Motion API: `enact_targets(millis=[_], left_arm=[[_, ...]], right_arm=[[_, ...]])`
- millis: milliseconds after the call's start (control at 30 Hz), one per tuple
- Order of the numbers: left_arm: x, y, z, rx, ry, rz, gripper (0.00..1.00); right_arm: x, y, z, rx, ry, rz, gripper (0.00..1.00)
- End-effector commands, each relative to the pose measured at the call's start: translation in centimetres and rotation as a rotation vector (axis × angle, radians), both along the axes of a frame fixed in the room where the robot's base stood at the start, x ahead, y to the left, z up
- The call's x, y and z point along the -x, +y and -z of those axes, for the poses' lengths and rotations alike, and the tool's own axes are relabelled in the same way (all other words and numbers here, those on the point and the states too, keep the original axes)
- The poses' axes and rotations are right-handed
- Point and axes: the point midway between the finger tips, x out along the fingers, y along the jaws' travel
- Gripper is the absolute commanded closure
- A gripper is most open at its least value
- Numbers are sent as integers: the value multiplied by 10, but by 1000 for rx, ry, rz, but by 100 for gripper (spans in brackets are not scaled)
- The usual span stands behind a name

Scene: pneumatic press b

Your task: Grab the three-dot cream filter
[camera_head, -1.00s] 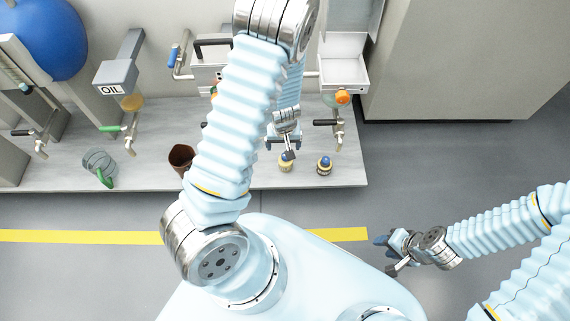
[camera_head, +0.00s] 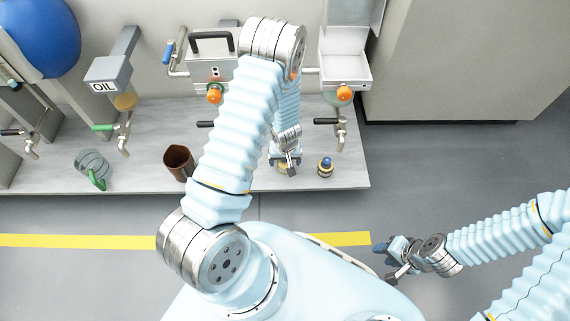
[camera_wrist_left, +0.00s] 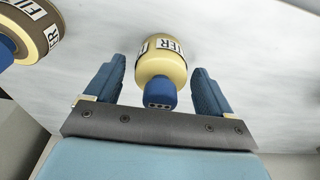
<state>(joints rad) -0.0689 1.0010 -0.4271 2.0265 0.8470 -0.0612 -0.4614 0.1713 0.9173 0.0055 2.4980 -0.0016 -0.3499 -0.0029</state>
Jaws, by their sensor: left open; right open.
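A cream filter (camera_wrist_left: 160,66) with a blue end that bears a row of dots stands between the fingers of my left gripper (camera_wrist_left: 158,88) in the left wrist view. The fingers are open on both sides of it and do not visibly touch it. In the head view my left gripper (camera_head: 286,163) is over the shelf, and it hides this filter. A second filter (camera_head: 325,166) with a blue top stands to its right; in the left wrist view it shows at the top left (camera_wrist_left: 28,32), with a browner body. My right gripper (camera_head: 388,258) is open and empty at the lower right, away from the shelf.
A brown cup (camera_head: 179,162) and a glass jar with a green handle (camera_head: 95,168) stand left on the grey shelf (camera_head: 140,178). Taps and an oil dispenser (camera_head: 110,75) line the back. A white open box (camera_head: 343,70) is at the back right.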

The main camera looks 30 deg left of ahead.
Motion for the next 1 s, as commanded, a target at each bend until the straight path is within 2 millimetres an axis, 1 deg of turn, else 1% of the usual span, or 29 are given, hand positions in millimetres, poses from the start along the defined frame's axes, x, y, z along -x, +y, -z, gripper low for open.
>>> enact_targets(millis=[67, 167, 400, 467, 667, 767, 867, 967, 1000], left_arm=[[0, 0, -1, 0, 0, 0, 17], [0, 0, -1, 0, 0, 0, 31], [0, 0, -1, 0, 0, 0, 68], [0, 0, -1, 0, 0, 0, 75], [0, 0, -2, 0, 0, 0, 76], [0, 0, -5, 1, 0, 1, 76], [0, 0, -15, 1, 0, 2, 76], [-1, -1, -31, 0, -2, 2, 76], [-1, -2, -40, 0, -3, 2, 76]], right_arm=[[0, 0, -1, 0, 0, 0, 57], [0, 0, -1, 0, 0, 0, 57], [0, 0, -1, 0, 0, 0, 57], [0, 0, -1, 0, 0, 0, 57], [0, 0, -1, 0, 0, 0, 57], [0, 0, -3, 0, 0, 0, 57], [0, 0, -6, 1, -1, 0, 57], [0, -1, -13, 2, -2, 1, 57], [0, -1, -16, 2, -2, 2, 57]])
